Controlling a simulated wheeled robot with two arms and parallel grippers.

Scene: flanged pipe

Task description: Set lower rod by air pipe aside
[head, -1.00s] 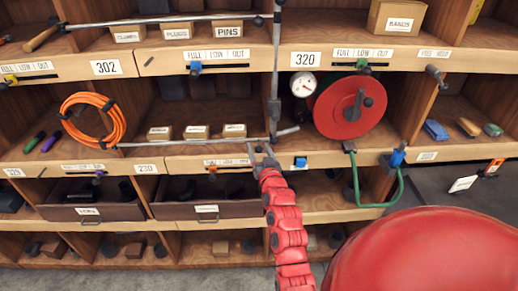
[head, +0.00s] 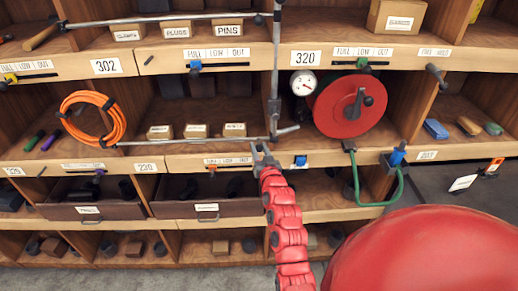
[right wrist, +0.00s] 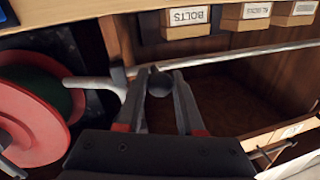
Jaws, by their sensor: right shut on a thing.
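The lower rod (head: 190,142) is a thin grey bar running level along the front of the middle shelf, its right end beside the upright grey air pipe (head: 275,75). My right gripper (head: 262,150) is at this right end, just below the pipe's bent foot (head: 288,131). In the right wrist view the gripper's fingers (right wrist: 160,95) straddle the rod's dark round end (right wrist: 159,82), shut on it. The rod (right wrist: 240,55) runs off to the right there. The exact contact is partly hidden. My left gripper is not in view.
The red reel (head: 338,108) and gauge (head: 303,84) stand right of the pipe. A coiled orange hose (head: 92,118) hangs near the rod's left end. Small boxes (head: 196,131) sit behind the rod. An upper rod (head: 160,19) crosses above. A green hose (head: 380,204) hangs lower right.

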